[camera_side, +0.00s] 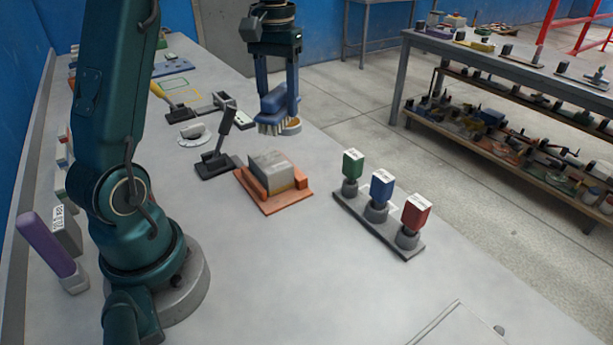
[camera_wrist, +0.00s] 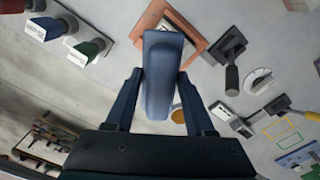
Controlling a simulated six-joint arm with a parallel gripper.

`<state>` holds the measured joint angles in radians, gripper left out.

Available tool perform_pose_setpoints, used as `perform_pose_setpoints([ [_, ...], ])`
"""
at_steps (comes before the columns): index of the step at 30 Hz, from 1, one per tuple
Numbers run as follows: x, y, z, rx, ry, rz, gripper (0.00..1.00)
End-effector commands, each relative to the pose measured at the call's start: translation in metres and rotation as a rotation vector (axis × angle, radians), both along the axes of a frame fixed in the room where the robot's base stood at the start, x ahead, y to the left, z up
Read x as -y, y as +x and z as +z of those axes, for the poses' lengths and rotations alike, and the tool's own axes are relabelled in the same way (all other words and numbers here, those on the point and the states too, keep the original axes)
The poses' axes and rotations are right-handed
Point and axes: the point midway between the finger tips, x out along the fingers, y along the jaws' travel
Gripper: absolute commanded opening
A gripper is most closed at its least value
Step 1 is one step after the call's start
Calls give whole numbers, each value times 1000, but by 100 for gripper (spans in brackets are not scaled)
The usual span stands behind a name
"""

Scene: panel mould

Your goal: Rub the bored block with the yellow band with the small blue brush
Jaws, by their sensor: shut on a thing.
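My gripper (camera_side: 279,98) is shut on the blue brush (camera_side: 273,104), with its pale bristles facing down. It holds the brush above the bench, beyond the block in the side view. The grey block (camera_side: 268,164) sits in an orange holder (camera_side: 285,205) on the bench, apart from the brush. A yellowish strip shows low on its side; its bore cannot be made out. In the wrist view the brush's blue back (camera_wrist: 160,80) lies between the fingers of my gripper (camera_wrist: 160,78) and covers most of the block. The orange holder (camera_wrist: 192,40) shows around it.
A rack (camera_side: 395,237) holds green, blue and red labelled pieces right of the holder. A round tan-topped dish (camera_side: 292,127) is close behind the brush. The front bench is mostly clear.

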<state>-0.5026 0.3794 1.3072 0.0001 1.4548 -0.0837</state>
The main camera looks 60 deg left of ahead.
Motion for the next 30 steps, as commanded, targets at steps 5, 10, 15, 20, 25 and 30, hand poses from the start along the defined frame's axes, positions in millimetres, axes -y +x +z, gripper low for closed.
perform_pose_setpoints([
  [5, -44, -14, -1, 4, 3, 145, 10],
  [10, -57, -22, -3, -1, -1, 196, 10],
  [15, -58, -23, -9, -2, -1, 201, 10],
  [20, -58, -23, -22, -2, -2, 199, 10],
  [25, -57, -23, -38, -2, -2, 199, 10],
  [30, -57, -23, -53, -2, -2, 199, 10],
])
